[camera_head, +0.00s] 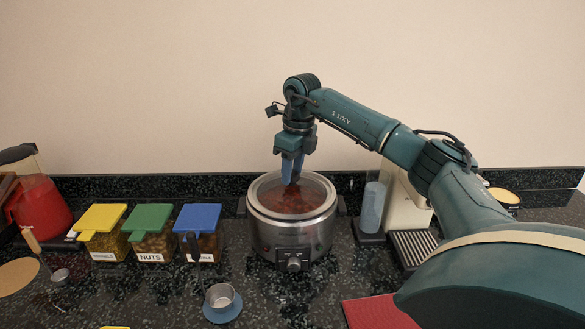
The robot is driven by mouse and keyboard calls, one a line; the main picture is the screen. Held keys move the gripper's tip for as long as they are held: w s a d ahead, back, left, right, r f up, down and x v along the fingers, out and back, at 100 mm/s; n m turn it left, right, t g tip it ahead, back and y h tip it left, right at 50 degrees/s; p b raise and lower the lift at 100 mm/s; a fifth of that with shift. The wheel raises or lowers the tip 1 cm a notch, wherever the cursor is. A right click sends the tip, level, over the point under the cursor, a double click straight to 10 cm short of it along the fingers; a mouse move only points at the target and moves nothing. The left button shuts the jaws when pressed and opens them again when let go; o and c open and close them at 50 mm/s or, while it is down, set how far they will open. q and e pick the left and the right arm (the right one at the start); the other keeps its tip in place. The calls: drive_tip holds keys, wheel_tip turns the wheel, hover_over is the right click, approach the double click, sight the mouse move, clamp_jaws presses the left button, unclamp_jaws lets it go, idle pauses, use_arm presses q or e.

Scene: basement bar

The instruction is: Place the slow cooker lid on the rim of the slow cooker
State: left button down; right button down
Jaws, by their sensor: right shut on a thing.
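The slow cooker (292,238) is a round steel pot with dark side handles and a front knob, standing on the counter against the wall. The clear glass slow cooker lid (318,188) lies level over its opening, with red food visible beneath. I cannot tell whether the lid touches the rim all round or is slightly above it. My right gripper (291,180) points straight down over the middle of the lid and is shut on the lid's dark knob, which the fingers largely hide. My left gripper is not in view.
Clear bins with yellow, green and blue lids (198,218) stand left of the cooker. A small metal cup (220,297) on a blue coaster is in front. A coffee machine (405,208) stands right, beneath my right arm. A red mat (378,312) lies front right.

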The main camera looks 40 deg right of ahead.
sight(298, 175)
drive_tip(key=c, duration=0.9)
unclamp_jaws()
drive_tip(key=shift+f, duration=0.1)
drive_tip(key=r, duration=0.4)
drive_tip(key=s+r, duration=0.1)
drive_tip(key=r, duration=0.3)
drive_tip(key=r+b, duration=0.1)
drive_tip(key=r, duration=0.3)
drive_tip(key=shift+s+d+r, duration=0.15)
drive_tip(key=shift+s+d, duration=0.05)
drive_tip(key=shift+s, duration=0.1)
